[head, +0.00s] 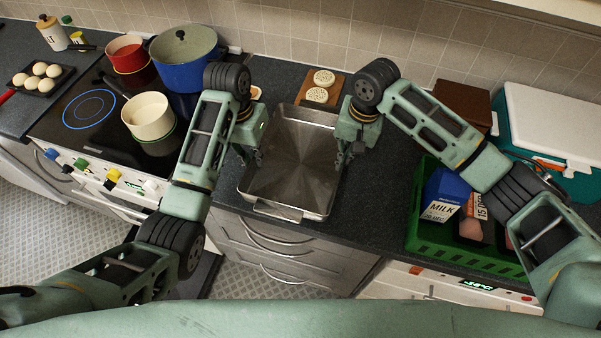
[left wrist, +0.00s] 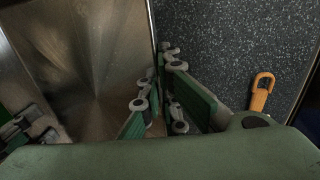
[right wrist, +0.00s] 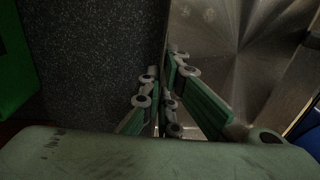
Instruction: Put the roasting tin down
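The roasting tin (head: 290,165) is an empty, shiny metal rectangular tin with end handles, over the dark worktop in the middle of the head view. My left gripper (head: 250,155) is at its left wall, with its fingers closed around that wall in the left wrist view (left wrist: 157,95). My right gripper (head: 345,155) is at the right wall, its fingers closed around it in the right wrist view (right wrist: 162,90). The tin looks about level. I cannot tell whether its base touches the worktop, as its underside is hidden.
The hob at left holds a cream pot (head: 148,115), a blue pot (head: 187,72) and a red pot (head: 127,60). A wooden board (head: 333,82) with round crackers lies behind the tin. A green crate (head: 425,235) with cartons stands at right, with bare worktop (head: 375,195) between.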

